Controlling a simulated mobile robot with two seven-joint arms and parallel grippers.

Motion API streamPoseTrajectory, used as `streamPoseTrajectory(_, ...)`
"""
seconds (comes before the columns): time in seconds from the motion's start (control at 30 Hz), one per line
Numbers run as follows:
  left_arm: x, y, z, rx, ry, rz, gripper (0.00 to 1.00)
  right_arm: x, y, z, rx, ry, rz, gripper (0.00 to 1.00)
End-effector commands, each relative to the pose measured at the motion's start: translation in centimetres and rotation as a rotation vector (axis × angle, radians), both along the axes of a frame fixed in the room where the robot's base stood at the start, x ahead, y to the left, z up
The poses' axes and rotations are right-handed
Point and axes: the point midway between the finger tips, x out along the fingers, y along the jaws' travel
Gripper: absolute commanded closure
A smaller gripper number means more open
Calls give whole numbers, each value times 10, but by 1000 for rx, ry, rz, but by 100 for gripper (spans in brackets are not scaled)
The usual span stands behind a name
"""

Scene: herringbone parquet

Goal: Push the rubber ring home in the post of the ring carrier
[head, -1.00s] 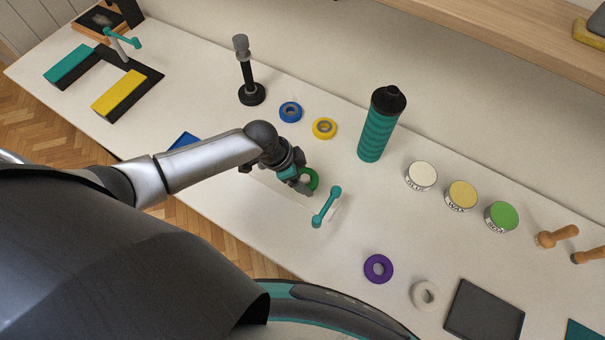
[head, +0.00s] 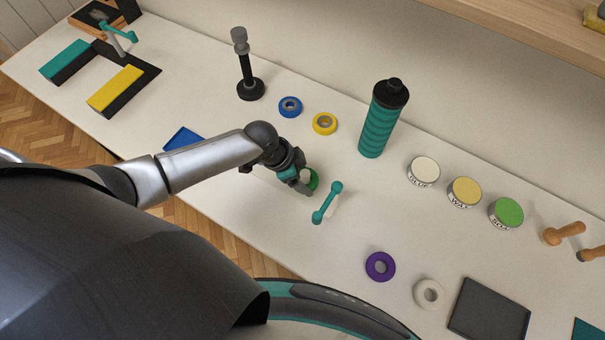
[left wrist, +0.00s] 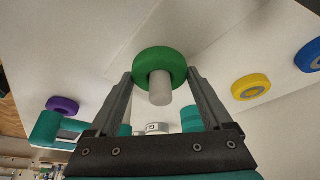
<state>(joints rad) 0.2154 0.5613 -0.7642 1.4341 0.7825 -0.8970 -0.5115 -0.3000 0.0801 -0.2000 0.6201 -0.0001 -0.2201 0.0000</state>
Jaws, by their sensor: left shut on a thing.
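The green rubber ring (left wrist: 160,63) is between the fingertips of my left gripper (left wrist: 160,82), which is shut on it. In the head view my left gripper (head: 303,183) partly hides the green ring (head: 313,180). My right gripper is not in view.
A teal handle (head: 328,203) stands just right of my left gripper. Blue (head: 290,107) and yellow (head: 324,124) rings lie behind it. A teal bottle (head: 378,125), a black stand (head: 248,80) and several tins stand farther off. Purple (head: 380,267) and white (head: 429,293) rings lie in front.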

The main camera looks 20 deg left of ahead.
Motion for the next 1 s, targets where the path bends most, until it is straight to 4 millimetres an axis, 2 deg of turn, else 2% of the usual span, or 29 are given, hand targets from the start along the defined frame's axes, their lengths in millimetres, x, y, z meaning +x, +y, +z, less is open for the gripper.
streamPoseTrajectory(0.87, 0, 0, -23, 0, 0, 0, 72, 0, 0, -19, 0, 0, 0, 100)
streamPoseTrajectory(0.9, 0, 0, -22, 0, 0, 0, 13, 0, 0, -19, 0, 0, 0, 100)
streamPoseTrajectory(1.0, 0, 0, -22, -1, -1, 0, 2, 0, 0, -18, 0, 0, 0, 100)
